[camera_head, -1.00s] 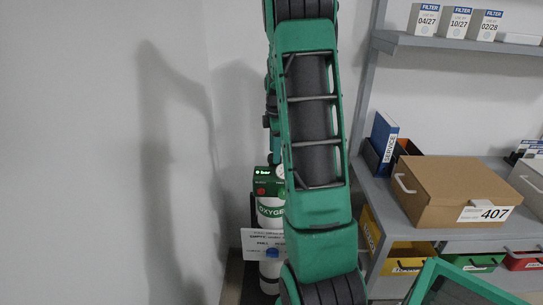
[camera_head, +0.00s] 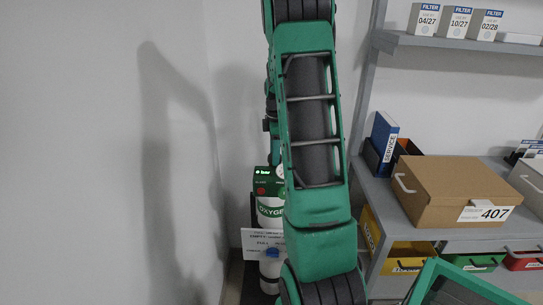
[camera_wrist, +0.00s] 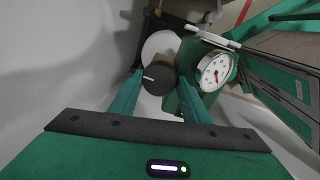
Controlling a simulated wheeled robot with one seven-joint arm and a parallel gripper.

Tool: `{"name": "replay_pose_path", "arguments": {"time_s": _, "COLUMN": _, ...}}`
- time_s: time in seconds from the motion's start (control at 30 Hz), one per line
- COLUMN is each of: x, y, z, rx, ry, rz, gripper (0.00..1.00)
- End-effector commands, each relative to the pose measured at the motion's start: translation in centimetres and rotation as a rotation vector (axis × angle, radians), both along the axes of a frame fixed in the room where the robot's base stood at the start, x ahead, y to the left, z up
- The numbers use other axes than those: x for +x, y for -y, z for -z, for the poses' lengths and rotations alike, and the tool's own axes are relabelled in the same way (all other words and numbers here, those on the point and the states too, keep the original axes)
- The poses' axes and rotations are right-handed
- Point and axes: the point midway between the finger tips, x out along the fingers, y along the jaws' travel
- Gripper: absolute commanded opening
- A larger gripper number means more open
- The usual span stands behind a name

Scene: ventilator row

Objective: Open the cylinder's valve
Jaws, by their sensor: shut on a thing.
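The oxygen cylinder (camera_head: 270,212), white with a green label band, stands upright near the wall corner, partly behind my arm in the head view. A green box with a red round spot (camera_head: 261,190) shows at its top. In the wrist view, the dark round valve knob (camera_wrist: 159,81) with a white line mark sits between the fingertips of my gripper (camera_wrist: 160,88). My gripper is shut on this knob. A white round pressure gauge (camera_wrist: 214,72) with a red needle is just right of the knob. In the head view my arm hides the knob and fingers.
A white paper sign (camera_head: 262,244) hangs before the cylinder. Grey shelving (camera_head: 455,238) on the right holds a cardboard box (camera_head: 450,190), a blue service binder (camera_head: 384,137) and coloured bins. Filter boxes (camera_head: 459,22) stand on the upper shelf. The wall on the left is bare.

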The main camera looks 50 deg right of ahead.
Motion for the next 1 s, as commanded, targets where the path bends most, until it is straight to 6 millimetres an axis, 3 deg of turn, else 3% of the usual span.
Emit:
{"name": "replay_pose_path", "arguments": {"time_s": 0.27, "x": 0.08, "y": -0.02, "z": 0.01, "rx": -0.001, "ry": -0.001, "rz": 0.172, "gripper": 0.2}}
{"name": "replay_pose_path", "arguments": {"time_s": 1.0, "x": 0.19, "y": 0.01, "z": 0.04, "rx": -0.002, "ry": -0.002, "rz": 0.873, "gripper": 0.2}}
